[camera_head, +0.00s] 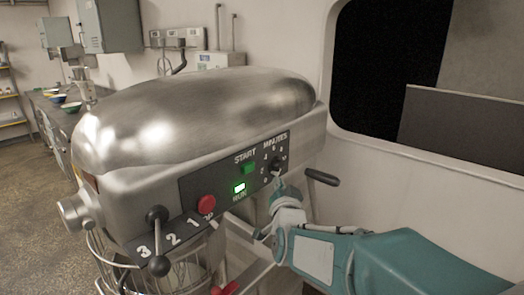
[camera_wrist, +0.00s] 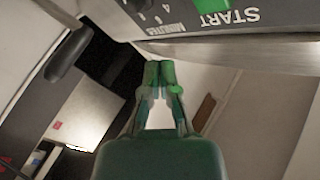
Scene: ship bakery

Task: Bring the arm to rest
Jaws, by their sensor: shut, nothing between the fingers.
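My gripper (camera_wrist: 159,72) is shut and empty in the wrist view, its green fingertips together just off the mixer's control panel (camera_wrist: 190,18). In the head view my teal arm reaches in from the lower right. My gripper (camera_head: 278,184) is close to the minutes dial (camera_head: 276,164) there; whether it touches cannot be told. The large steel mixer (camera_head: 190,110) fills the middle of the head view. Its green RUN light (camera_head: 239,187) is lit. The START button (camera_head: 248,168) and a red button (camera_head: 206,205) are on the panel.
A dark handle (camera_head: 322,176) sticks out right of the panel, close to my arm. A gear lever (camera_head: 158,240) and wire guard (camera_head: 110,262) are at the lower left. A pale wall with a dark opening (camera_head: 385,65) stands at right. Open floor (camera_head: 30,190) shows at far left.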

